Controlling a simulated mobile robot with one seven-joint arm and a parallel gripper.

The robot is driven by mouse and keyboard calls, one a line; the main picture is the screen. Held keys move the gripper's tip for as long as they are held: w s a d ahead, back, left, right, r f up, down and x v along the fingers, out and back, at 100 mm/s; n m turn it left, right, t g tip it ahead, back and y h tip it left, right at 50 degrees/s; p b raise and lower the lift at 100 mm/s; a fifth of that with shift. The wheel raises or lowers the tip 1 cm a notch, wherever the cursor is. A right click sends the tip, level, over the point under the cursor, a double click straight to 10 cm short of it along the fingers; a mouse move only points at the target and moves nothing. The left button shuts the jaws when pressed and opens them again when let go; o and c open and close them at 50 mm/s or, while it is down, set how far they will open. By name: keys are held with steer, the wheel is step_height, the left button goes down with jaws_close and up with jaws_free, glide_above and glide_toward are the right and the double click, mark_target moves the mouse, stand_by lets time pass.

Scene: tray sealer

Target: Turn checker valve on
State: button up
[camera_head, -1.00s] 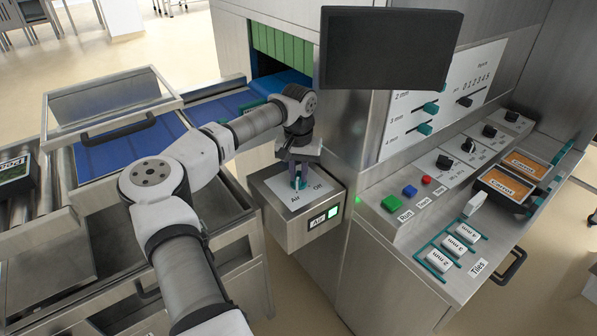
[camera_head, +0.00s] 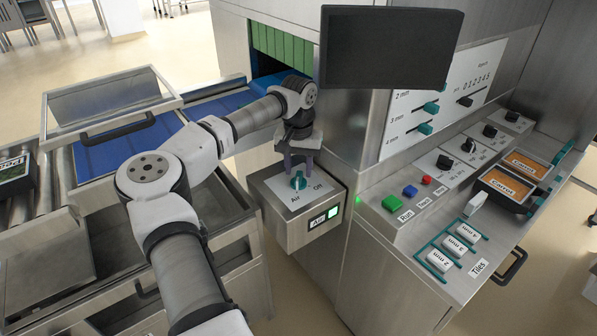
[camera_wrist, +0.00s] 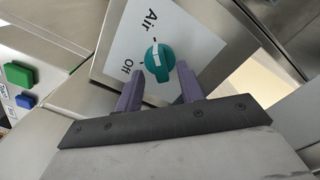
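The valve is a teal knob (camera_head: 299,181) on the white plate (camera_head: 283,188) on top of a small metal box (camera_head: 287,232). In the wrist view the knob (camera_wrist: 159,62) shows between "Air" and "Off" lettering, with a dash mark near "Air". The box front has an "Air" label and a lit green lamp (camera_head: 332,210). My gripper (camera_head: 299,167) points down just above the knob. In the wrist view its two purple fingers (camera_wrist: 159,76) are spread, one to each side of the knob. It is open and holds nothing.
A dark monitor (camera_head: 388,48) hangs above and to the right of the box. To the right is a control panel with a green button (camera_head: 395,203), a blue button (camera_head: 410,191) and several dials. A blue conveyor (camera_head: 115,150) and a metal frame lie at left.

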mark_target(298, 175)
step_height(298, 175, up, 12)
steer(key=b, duration=0.1)
stand_by(0.5)
